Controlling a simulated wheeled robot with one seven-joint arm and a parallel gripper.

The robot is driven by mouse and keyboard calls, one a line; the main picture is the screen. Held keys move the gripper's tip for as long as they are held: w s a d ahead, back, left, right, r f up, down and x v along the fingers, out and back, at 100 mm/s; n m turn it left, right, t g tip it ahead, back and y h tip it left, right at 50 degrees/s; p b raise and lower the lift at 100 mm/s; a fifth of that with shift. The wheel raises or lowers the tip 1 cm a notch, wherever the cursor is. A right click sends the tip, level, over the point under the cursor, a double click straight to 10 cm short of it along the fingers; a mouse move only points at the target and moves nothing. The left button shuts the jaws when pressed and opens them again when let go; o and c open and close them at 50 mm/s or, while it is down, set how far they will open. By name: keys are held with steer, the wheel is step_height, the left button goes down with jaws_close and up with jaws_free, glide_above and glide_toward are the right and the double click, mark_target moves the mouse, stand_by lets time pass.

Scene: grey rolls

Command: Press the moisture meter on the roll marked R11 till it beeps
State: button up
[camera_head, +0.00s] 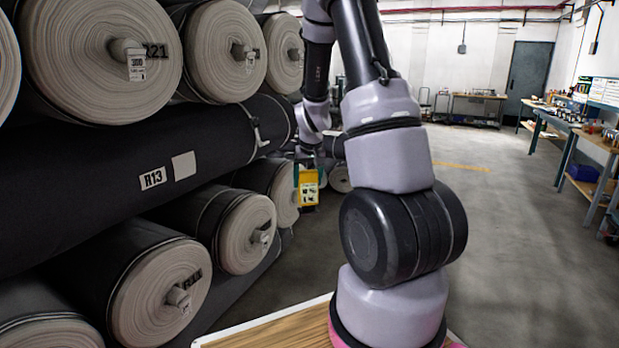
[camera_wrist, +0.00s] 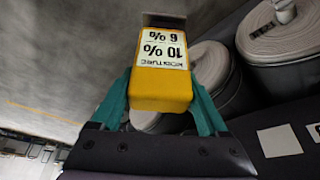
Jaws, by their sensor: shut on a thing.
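The yellow moisture meter (camera_head: 308,190) is in my gripper (camera_head: 309,167), beside the rack of rolls in the head view. In the wrist view the meter (camera_wrist: 160,85) sits between the teal fingers of my gripper (camera_wrist: 160,100), which are shut on it. Its white label reads upside down, with "10%" and "6%". A pale-ended roll at lower left (camera_head: 150,300) bears a dark mark beside its core that looks like R11, partly hidden by the core. The meter is well apart from that roll's end face.
A dark wrapped roll tagged R13 (camera_head: 95,185) lies across the middle. A roll marked R21 (camera_head: 85,60) is above it. Other roll ends (camera_head: 245,235) are close by. Workbenches (camera_head: 590,140) stand at far right. The floor (camera_head: 520,240) between is clear.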

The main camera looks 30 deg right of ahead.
steer(key=shift+w+d+r+n+t, duration=0.25)
steer(key=shift+w+d+n+t, duration=0.25)
steer(key=shift+n, duration=0.2)
steer(key=shift+r, duration=0.15)
